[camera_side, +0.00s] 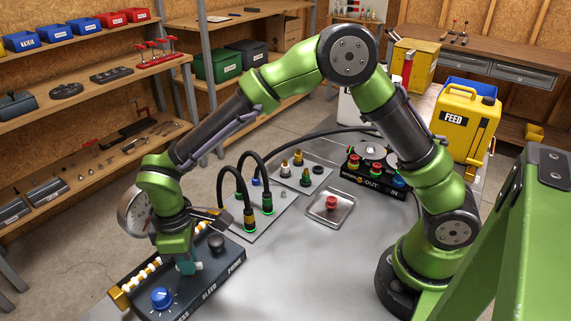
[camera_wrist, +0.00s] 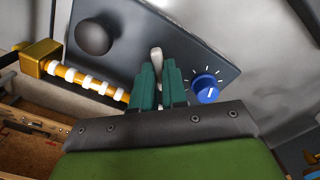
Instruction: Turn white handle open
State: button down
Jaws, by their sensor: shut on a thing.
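The white handle (camera_wrist: 156,54) shows in the wrist view as a pale rounded end between my fingertips. It stands on the dark control panel (camera_wrist: 125,55), between a black round knob and a blue dial. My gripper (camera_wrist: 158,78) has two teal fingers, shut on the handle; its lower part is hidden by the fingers. In the side view my gripper (camera_side: 187,266) reaches down onto the panel (camera_side: 203,290), and the handle cannot be made out clearly there.
The blue dial (camera_side: 161,298) and black knob (camera_side: 216,242) stand close on either side of my gripper. A brass bar with white rings (camera_side: 158,272) runs along the panel's edge. A plate with black hoses (camera_side: 258,215) and a tray with a red button (camera_side: 331,205) lie behind.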

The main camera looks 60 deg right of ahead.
jog(key=n, duration=0.4)
jog(key=shift+n, duration=2.9)
jog(key=c, duration=1.2)
grip_release()
jog(key=shift+o, duration=0.2)
jog(key=shift+r, duration=0.1)
notch_tip(320, 180, up, 17)
